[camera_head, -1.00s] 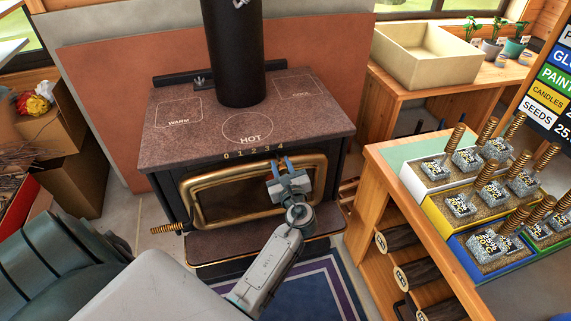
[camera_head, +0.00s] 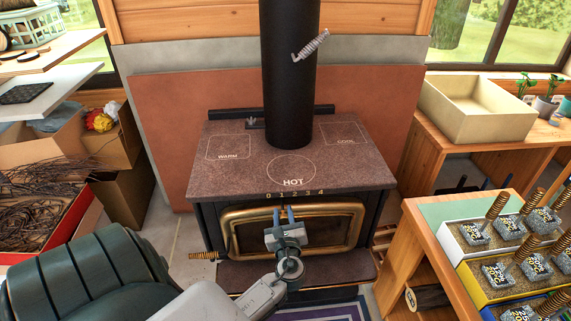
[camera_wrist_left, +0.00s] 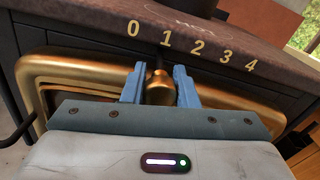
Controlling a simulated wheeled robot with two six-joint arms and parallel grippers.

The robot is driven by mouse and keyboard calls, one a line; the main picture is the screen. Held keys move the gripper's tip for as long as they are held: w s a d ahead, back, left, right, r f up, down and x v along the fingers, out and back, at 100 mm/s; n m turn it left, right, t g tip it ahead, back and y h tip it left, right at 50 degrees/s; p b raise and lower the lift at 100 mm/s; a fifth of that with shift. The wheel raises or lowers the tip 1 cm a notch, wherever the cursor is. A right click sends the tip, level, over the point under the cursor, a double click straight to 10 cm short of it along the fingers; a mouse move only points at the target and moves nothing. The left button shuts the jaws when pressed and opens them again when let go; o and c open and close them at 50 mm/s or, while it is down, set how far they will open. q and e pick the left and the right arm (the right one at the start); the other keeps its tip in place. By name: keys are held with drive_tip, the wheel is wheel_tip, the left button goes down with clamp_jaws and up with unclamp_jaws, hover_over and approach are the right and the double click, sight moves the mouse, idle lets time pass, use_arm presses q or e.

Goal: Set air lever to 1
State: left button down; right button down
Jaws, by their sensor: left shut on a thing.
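The wood stove's air lever has a brass knob (camera_wrist_left: 159,88), seen in the left wrist view under its front edge. A row of gold numbers, 0 to 4, runs along that edge (camera_wrist_left: 195,46); in the head view it is small (camera_head: 294,193). The lever's stem lines up with the 1, between 0 and 2. My left gripper (camera_head: 285,211) has its blue fingers on either side of the knob and is shut on it; the fingers also show in the left wrist view (camera_wrist_left: 160,84). My right gripper is not in view.
The stove top (camera_head: 240,170) carries a black flue pipe (camera_head: 288,90). A brass-framed door (camera_head: 335,225) is behind my gripper, and a coiled brass handle (camera_head: 204,255) sticks out at left. A wooden shelf with seed trays (camera_head: 415,225) stands close on the right.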

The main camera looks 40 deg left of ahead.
use_arm(q)
drive_tip(key=c, duration=1.1)
unclamp_jaws()
drive_tip(key=shift+s+d, duration=0.2)
drive_tip(key=shift+d, duration=0.1)
drive_tip(key=shift+b+v, duration=0.6)
drive_tip(key=shift+v, duration=4.45)
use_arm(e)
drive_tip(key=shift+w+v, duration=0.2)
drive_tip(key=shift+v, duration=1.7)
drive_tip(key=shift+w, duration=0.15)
